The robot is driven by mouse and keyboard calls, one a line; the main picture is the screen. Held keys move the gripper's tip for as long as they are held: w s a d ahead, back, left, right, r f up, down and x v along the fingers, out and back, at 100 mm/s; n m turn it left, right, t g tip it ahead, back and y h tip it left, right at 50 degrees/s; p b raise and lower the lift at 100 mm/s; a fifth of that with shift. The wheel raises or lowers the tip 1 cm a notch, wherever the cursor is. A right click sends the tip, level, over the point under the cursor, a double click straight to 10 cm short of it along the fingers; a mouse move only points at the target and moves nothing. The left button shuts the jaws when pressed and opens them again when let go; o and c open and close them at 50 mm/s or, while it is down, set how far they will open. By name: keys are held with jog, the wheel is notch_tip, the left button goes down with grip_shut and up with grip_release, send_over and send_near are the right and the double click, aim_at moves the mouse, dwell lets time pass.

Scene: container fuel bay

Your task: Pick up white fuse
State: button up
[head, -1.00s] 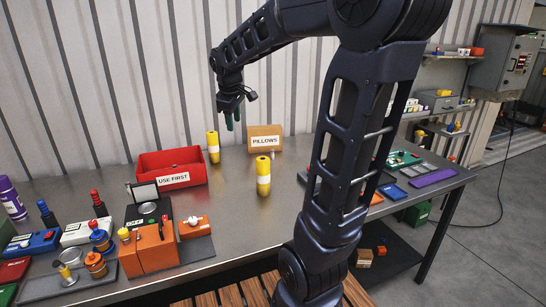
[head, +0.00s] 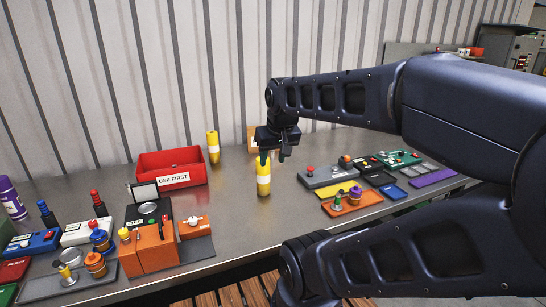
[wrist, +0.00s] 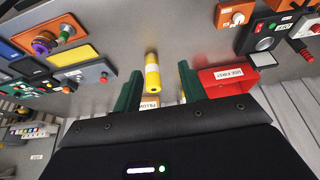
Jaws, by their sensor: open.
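No object that I can clearly tell as a white fuse shows now. My gripper (head: 273,157) is open and empty, pointing down over the bench behind the near yellow cylinder (head: 263,178). Its green fingers stand apart in the wrist view (wrist: 160,80), with this yellow, white-banded cylinder (wrist: 152,72) seen between them. The cylinder stands upright on the bench. A second yellow cylinder (head: 213,147) stands further back by the red bin. The PILLOWS box (head: 252,138) is mostly hidden behind my gripper, as is the bench in front of it.
The red USE FIRST bin (head: 172,181) sits at the left of the cylinders. An orange box (head: 148,252) and several control panels crowd the front left. More panels and trays, including an orange tray (head: 352,204), lie at the right. The bench middle is mostly clear.

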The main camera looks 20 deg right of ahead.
jog(key=shift+o, duration=0.6)
jog(key=shift+w, duration=0.1)
jog(key=w+d+r+m+g+h, duration=0.1)
jog(key=w+d+r+m, duration=0.15)
jog(key=w, duration=0.45)
jog(key=w+d+r+m+g, duration=0.1)
jog(key=w+r+m, duration=0.15)
jog(key=w, duration=0.55)
jog(key=m+g+h, duration=0.3)
jog(key=m+g, duration=0.1)
jog(key=m, duration=1.3)
send_over(273, 159)
jog(key=w+a, duration=0.2)
jog(key=a, duration=0.1)
notch_tip(273, 159, down, 24)
jog(key=x, duration=1)
jog(key=shift+w+d+f, duration=0.1)
jog(key=shift+d+f, duration=0.05)
jog(key=shift+f, duration=0.15)
jog(key=shift+c, duration=0.3)
